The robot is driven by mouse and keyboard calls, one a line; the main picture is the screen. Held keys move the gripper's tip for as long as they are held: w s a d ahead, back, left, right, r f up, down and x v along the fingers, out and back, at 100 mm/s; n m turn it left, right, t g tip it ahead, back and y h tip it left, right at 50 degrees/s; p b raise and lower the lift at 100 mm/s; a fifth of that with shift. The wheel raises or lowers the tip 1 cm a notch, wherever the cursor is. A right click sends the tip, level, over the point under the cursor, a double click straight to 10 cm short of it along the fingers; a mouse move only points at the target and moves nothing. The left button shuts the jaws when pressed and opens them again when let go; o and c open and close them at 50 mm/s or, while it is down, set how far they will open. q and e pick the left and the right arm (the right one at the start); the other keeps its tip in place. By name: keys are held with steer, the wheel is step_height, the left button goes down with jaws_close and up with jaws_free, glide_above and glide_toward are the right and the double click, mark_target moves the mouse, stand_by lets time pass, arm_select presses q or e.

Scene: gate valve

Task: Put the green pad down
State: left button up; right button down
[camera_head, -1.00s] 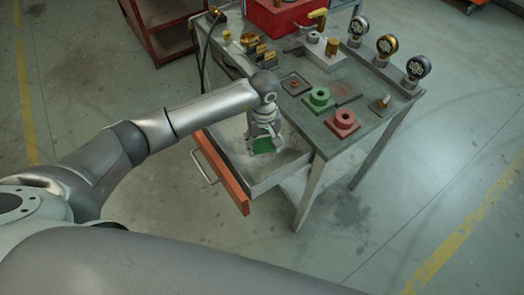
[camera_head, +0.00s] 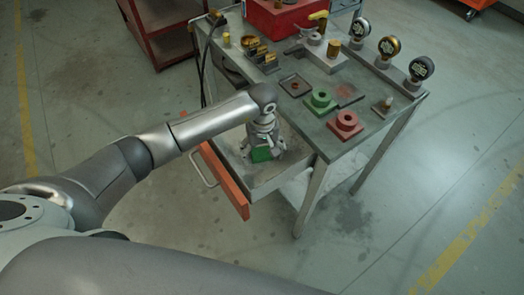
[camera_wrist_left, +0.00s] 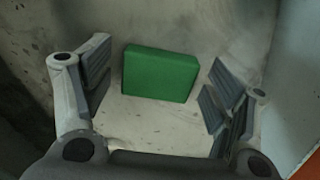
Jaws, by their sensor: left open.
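The green pad (camera_wrist_left: 160,75) is a plain green block lying on the pale floor of the open drawer, between the spread fingers in the left wrist view. Bare drawer floor shows between it and the fingers on both sides. In the head view the green pad (camera_head: 262,154) shows just below my left gripper (camera_head: 264,146), which points down into the drawer (camera_head: 268,181). My left gripper (camera_wrist_left: 160,100) is open, with its fingers wide apart. My right gripper is not in view.
The drawer has an orange front (camera_head: 225,180). On the workbench (camera_head: 335,150) above stand a green flanged part (camera_head: 320,101), a red flanged part (camera_head: 345,125), several gauges along the right edge and a red box (camera_head: 283,18). A red cabinet (camera_head: 160,30) stands behind.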

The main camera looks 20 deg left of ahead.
mark_target(263, 153)
arm_select(q)
step_height(263, 153, up, 12)
steer(key=p, duration=0.6)
steer(key=shift+r+p, duration=0.15)
steer(key=shift+p, duration=0.25)
